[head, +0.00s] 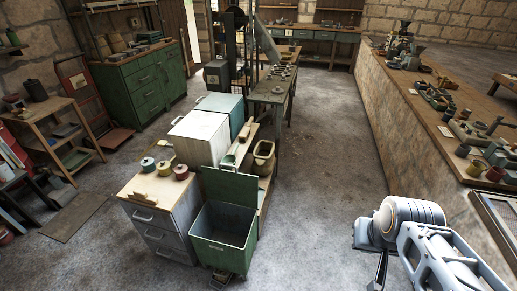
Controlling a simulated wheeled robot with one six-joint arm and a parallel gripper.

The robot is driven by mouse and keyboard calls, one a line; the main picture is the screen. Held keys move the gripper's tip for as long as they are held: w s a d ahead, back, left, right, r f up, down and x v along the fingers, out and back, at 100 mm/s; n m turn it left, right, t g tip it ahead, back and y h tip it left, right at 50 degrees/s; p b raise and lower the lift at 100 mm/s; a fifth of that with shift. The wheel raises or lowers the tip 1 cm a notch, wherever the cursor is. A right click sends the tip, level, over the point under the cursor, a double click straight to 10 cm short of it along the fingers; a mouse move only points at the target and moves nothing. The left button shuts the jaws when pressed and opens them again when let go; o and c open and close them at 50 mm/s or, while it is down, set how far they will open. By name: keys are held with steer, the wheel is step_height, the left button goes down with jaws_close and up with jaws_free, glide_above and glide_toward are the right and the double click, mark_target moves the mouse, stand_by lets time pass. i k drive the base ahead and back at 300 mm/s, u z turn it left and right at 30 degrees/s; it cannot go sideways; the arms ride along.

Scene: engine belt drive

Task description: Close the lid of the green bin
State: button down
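The green bin (222,252) stands on the floor at the lower middle of the head view. Its top is open and its pale, empty-looking inside shows. Its green lid (231,186) stands up at the back rim, raised and tilted away from the opening. Part of my arm shows at the lower right, well to the right of the bin and apart from it. I cannot make out my gripper or its fingers in this view.
A grey drawer cabinet (161,232) with a wooden top stands close at the bin's left, with several small round tins on it. A white cabinet (200,137) and a narrow bench are behind the lid. The floor (310,215) right of the bin is clear, up to a stone-sided counter (400,120).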

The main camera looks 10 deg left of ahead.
mark_target(235, 187)
steer(key=u, duration=0.05)
steer(key=i, duration=0.75)
steer(key=u, duration=1.1)
steer(key=i, duration=0.6)
steer(key=u, duration=0.7)
